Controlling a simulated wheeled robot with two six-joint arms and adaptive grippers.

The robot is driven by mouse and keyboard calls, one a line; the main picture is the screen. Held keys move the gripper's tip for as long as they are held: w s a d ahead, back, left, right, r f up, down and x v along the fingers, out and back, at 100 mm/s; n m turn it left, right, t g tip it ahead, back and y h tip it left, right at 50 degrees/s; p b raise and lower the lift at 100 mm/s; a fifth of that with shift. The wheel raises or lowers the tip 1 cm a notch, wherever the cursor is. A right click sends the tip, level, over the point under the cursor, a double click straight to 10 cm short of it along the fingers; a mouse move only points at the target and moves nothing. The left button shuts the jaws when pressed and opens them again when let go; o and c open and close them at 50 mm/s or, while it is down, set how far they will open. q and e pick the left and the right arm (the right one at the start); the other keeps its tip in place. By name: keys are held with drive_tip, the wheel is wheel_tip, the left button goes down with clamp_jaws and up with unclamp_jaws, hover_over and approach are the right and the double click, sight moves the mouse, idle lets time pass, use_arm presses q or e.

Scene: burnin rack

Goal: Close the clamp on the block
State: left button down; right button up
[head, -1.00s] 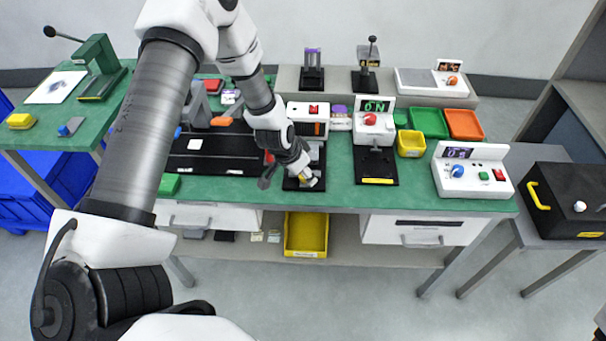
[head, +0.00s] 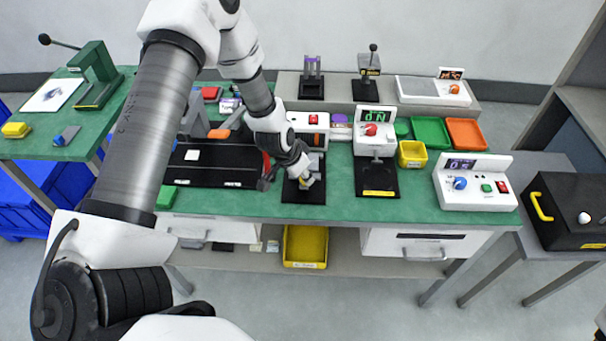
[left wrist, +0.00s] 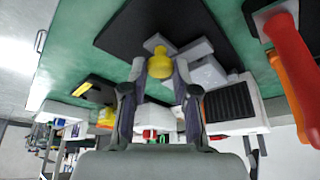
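The clamp stands on a black base plate (head: 304,197) at the front of the green bench in the head view. My left gripper (head: 304,178) is over this plate and hides most of the clamp. In the left wrist view, a yellow knob (left wrist: 160,62) on a grey clamp arm shows between the two fingertips of my left gripper (left wrist: 160,72). The fingers stand apart, one on each side of the knob. Whether they press on it I cannot tell. Light grey block-like parts (left wrist: 205,70) lie beside the knob; I cannot tell the clamped block apart.
A white-topped press-like station (head: 375,150) with a red knob and lit display stands right of the clamp. A black tray (head: 215,165) lies left. A yellow bin (head: 411,154) and a control box (head: 474,184) are farther right. Bench front between plates is clear.

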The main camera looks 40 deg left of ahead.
use_arm(q)
drive_tip(key=c, duration=0.9)
unclamp_jaws()
drive_tip(key=shift+w+a+r, duration=0.1)
drive_tip(key=shift+w+a, duration=0.05)
drive_tip(key=shift+w, duration=0.05)
drive_tip(key=shift+a, duration=0.1)
drive_tip(key=shift+s+r, duration=0.15)
drive_tip(key=shift+r, duration=0.1)
drive_tip(key=v, duration=1.1)
drive_tip(key=shift+s+a, duration=0.1)
